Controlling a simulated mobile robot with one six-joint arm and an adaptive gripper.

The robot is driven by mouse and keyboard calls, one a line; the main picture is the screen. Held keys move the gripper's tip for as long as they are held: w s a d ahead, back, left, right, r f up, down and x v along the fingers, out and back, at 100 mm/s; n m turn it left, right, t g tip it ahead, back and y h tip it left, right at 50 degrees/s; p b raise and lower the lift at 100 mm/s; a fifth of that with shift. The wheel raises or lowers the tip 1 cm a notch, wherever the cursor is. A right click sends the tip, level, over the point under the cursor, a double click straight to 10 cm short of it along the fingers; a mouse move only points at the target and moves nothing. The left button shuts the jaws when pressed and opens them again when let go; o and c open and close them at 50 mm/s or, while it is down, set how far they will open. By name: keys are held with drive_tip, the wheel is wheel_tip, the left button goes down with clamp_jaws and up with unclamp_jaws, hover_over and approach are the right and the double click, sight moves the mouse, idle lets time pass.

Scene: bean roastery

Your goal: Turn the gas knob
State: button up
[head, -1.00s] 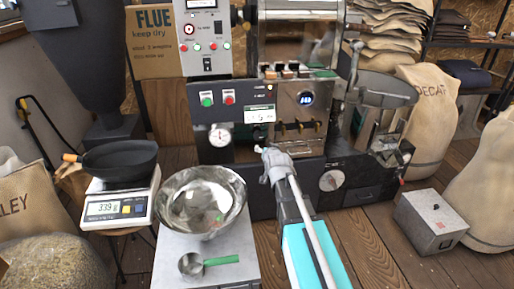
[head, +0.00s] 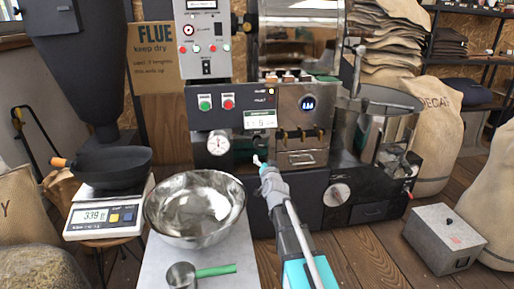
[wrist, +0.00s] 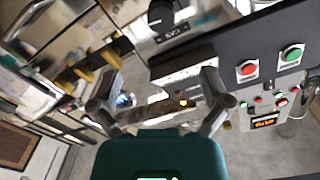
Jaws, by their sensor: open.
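The roaster's front panel (head: 210,117) carries a small display (head: 259,118) and green and red buttons. In the head view that area is partly behind my gripper. My gripper (head: 261,163) is open and empty in front of the machine, below the display. In the wrist view its two fingers (wrist: 160,82) are spread, with the knob beyond them and apart.
A round gauge (head: 219,142) sits left of my gripper and a pale dial (head: 337,194) lower right. A steel bowl (head: 195,207) and a scoop (head: 183,276) stand at front left, beside a scale (head: 106,212) with a black pan. A grey box (head: 444,240) is on the floor at right.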

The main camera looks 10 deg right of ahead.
sight(259, 145)
drive_tip(key=w, duration=1.3)
drive_tip(key=shift+w, duration=0.4)
